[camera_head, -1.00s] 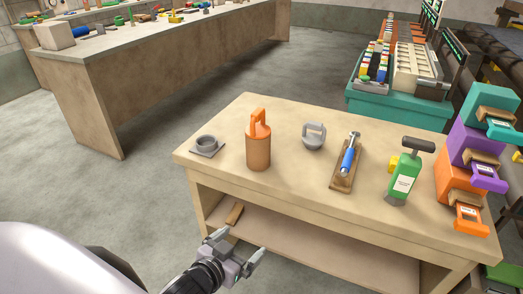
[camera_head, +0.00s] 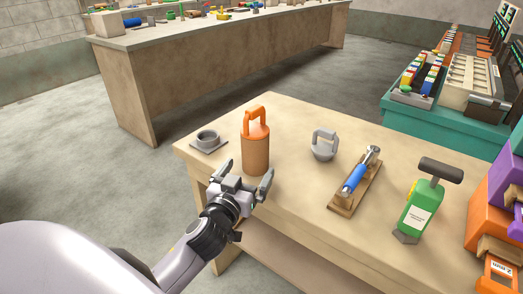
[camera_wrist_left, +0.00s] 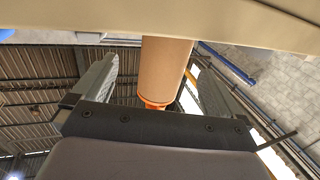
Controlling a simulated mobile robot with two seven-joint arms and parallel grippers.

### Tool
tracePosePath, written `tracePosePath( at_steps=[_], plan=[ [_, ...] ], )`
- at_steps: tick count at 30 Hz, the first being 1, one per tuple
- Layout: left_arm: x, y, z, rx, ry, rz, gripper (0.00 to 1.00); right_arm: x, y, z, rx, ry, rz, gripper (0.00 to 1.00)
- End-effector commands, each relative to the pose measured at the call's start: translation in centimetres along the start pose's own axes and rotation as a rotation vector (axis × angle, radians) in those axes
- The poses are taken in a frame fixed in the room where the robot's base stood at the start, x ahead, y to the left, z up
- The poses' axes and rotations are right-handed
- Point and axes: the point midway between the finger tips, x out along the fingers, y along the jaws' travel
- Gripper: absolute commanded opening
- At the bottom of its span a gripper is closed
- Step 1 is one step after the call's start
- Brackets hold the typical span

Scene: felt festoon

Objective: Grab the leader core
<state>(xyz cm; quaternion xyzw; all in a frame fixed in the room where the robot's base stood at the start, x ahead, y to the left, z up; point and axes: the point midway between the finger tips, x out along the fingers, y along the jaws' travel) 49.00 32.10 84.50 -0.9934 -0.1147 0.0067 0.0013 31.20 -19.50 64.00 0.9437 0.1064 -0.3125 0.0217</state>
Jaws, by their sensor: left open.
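An orange-brown cylinder with an orange cap and loop handle (camera_head: 256,150) stands upright on the wooden table (camera_head: 300,190); I cannot tell from markings whether it is the leader core. My left gripper (camera_head: 247,176) is open and empty at the table's front edge, just in front of this cylinder. In the left wrist view the brown cylinder body (camera_wrist_left: 165,65) shows between the two spread fingers (camera_wrist_left: 160,80), beyond them, with its orange cap partly hidden by the gripper. I cannot tell whether they touch. My right gripper is not in view.
A grey ring on a square base (camera_head: 207,140) sits left of the cylinder. To the right are a grey handled weight (camera_head: 324,147), a blue tool on a wooden board (camera_head: 355,180), a green bottle-like device (camera_head: 421,207) and orange and purple bins (camera_head: 490,215).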

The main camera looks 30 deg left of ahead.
Motion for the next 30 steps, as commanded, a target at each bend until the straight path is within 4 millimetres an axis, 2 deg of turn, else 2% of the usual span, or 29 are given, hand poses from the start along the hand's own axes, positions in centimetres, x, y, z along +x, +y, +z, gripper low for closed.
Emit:
tracePosePath(
  at_steps=[5, 13, 19, 24, 30],
  plan=[
    [0.6, -0.2, -0.5, -0.003, 0.014, -0.006, 1.0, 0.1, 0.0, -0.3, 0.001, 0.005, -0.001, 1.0],
    [2.8, -0.3, -0.7, -0.001, 0.013, -0.006, 1.0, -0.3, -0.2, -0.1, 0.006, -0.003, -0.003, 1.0],
    [5.4, -0.8, -1.4, 0.0, 0.014, -0.007, 1.0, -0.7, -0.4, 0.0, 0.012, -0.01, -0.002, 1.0],
    [6.9, -0.7, -1.1, -0.003, 0.011, -0.006, 1.0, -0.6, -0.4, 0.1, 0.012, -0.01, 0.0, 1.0],
    [7.3, -0.8, -1.0, -0.003, 0.01, -0.006, 1.0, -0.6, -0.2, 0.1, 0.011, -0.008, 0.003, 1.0]
  ],
)
